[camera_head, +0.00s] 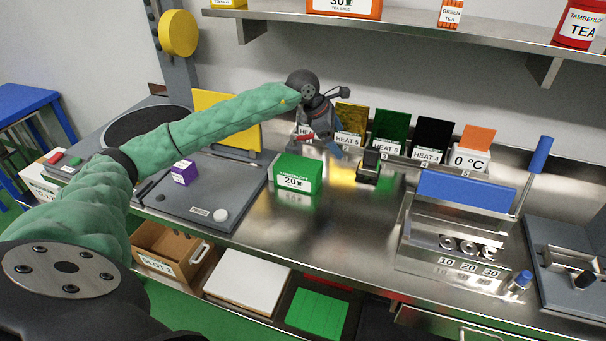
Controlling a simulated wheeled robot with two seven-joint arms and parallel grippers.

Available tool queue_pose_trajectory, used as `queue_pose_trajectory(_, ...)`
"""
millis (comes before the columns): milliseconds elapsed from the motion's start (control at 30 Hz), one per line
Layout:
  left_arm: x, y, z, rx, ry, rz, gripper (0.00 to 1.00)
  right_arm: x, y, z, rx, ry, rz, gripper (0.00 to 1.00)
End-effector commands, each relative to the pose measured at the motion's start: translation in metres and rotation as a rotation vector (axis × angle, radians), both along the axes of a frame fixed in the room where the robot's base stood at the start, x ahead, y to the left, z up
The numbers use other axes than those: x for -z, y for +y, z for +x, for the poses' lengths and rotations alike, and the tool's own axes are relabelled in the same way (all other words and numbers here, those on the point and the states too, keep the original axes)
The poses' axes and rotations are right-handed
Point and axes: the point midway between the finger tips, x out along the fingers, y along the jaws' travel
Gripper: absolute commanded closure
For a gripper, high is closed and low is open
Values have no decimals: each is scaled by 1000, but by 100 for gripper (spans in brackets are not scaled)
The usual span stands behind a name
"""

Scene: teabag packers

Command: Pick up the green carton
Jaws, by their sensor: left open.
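The green carton (299,174) stands upright on the steel counter, just right of the grey press plate. Its white front label reads 20. My left arm, in a green sleeve, reaches in from the left and over the press plate. My left gripper (330,147) is open and empty, behind and a little right of the carton, near the row of heat cards. It is apart from the carton, and its fingertips are partly hard to make out. My right gripper is not in view.
A purple box (184,173) sits on the grey press plate (226,207). Numbered heat cards (391,131) line the back. A small black stand (369,166) is right of the carton. A blue-lidded steel unit (458,227) stands farther right. Counter in front of the carton is clear.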

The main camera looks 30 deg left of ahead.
Motion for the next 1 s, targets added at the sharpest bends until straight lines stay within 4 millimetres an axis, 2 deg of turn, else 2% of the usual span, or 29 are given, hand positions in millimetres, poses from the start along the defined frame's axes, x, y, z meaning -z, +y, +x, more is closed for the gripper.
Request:
queue_pose_trajectory(100, 17, 29, -18, 40, 99, 176, 2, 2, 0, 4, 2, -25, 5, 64)
queue_pose_trajectory(200, 25, 50, -35, 76, 184, 298, 2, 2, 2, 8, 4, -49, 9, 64)
queue_pose_trajectory(400, 29, 72, -63, 152, 321, 426, 2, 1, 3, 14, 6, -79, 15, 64)
queue_pose_trajectory(600, 33, 75, -68, 203, 337, 448, 2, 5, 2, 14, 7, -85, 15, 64)
queue_pose_trajectory(1000, 59, 75, -67, 202, 335, 446, 2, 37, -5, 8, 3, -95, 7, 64)
